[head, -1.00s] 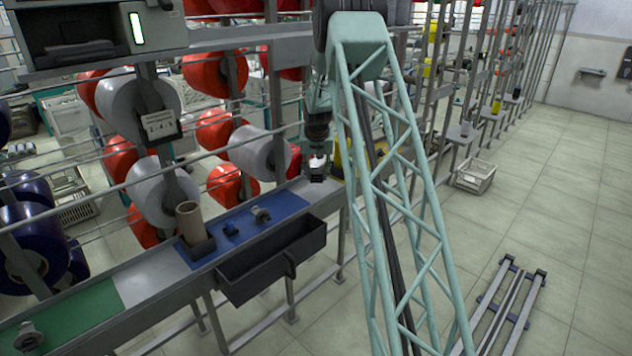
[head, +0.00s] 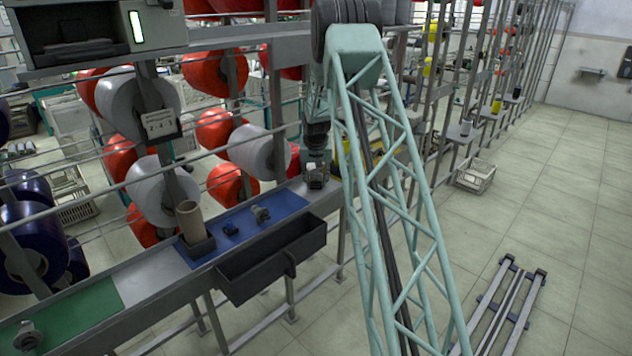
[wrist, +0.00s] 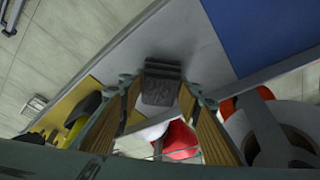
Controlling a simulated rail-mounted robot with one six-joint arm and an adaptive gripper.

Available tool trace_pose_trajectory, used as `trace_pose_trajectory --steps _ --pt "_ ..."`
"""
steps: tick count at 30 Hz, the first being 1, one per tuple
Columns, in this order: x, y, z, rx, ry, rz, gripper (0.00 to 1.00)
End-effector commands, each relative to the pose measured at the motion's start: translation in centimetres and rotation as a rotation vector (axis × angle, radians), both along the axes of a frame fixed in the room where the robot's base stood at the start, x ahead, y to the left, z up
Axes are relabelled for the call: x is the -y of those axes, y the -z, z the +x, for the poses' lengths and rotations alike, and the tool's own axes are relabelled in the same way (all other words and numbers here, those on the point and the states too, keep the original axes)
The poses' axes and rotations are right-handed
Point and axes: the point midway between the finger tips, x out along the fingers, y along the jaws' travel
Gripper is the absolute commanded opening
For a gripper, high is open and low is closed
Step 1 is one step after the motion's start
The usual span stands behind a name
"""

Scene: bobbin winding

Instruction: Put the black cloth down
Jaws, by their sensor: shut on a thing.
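My gripper (wrist: 160,92) is shut on the black cloth (wrist: 162,88), a small dark grey folded piece held between the two yellow-padded fingers in the wrist view. Behind the cloth lies the bare grey rail top (wrist: 200,45), near the edge of the blue mat (wrist: 265,30). In the head view my gripper (head: 315,177) is low over the rail, just right of the blue mat (head: 290,203). The cloth is hard to make out there. I cannot tell whether it touches the rail.
A dark trough (head: 270,262) hangs at the rail's front. Thread spools (head: 250,148) and bars are close behind. A yellow area adjoins the grey top.

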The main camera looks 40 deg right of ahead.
Motion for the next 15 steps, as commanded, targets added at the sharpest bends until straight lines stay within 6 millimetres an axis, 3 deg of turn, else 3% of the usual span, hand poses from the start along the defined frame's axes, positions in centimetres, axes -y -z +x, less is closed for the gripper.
trace_pose_trajectory --steps 4,5,9,15 --pt "-0.02 0.48 -0.03 -0.001 0.000 0.001 0.16" --pt "-0.04 0.44 -0.04 -0.001 0.000 0.001 0.34" --pt "-0.05 0.47 -0.08 -0.002 0.000 0.002 0.45" --pt "-0.06 0.47 -0.10 -0.002 0.000 0.002 0.45"
